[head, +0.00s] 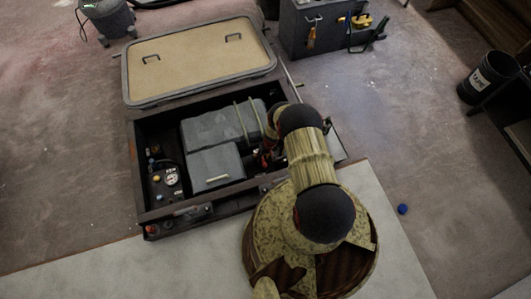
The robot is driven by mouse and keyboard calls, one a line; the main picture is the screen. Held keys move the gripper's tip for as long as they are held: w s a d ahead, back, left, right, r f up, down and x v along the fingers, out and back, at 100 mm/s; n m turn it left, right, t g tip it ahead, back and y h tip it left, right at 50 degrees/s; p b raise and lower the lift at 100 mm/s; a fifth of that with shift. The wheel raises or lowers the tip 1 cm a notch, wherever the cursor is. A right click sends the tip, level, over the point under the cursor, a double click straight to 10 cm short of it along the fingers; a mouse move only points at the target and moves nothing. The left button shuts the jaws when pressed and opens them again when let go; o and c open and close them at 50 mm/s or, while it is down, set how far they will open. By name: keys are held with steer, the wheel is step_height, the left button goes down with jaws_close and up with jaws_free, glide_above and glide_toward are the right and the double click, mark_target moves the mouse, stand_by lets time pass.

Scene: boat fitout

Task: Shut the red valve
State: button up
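An open dark hatch box (215,212) sits on the floor in front of me. My arm reaches over its right side and bends down into it. My gripper (268,156) is low at the right inside of the box, small and dark, and partly hidden by my arm. I cannot tell whether its fingers are open or shut. Small red parts show around it, but I cannot tell which belong to a valve. Another small red part (152,229) shows at the box's front left corner. No red valve handle can be made out clearly.
A grey unit (216,127) fills the middle of the box; a gauge panel (171,180) is at its left. The tan hatch lid (195,62) lies open behind. A grey toolbox (300,35), a black bucket (490,76) and a blue cap (403,209) stand apart.

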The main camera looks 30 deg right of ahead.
step_height(320, 180, up, 11)
steer(key=d, duration=0.2)
steer(key=shift+s, duration=0.3)
steer(key=shift+d, duration=0.1)
stand_by(0.7)
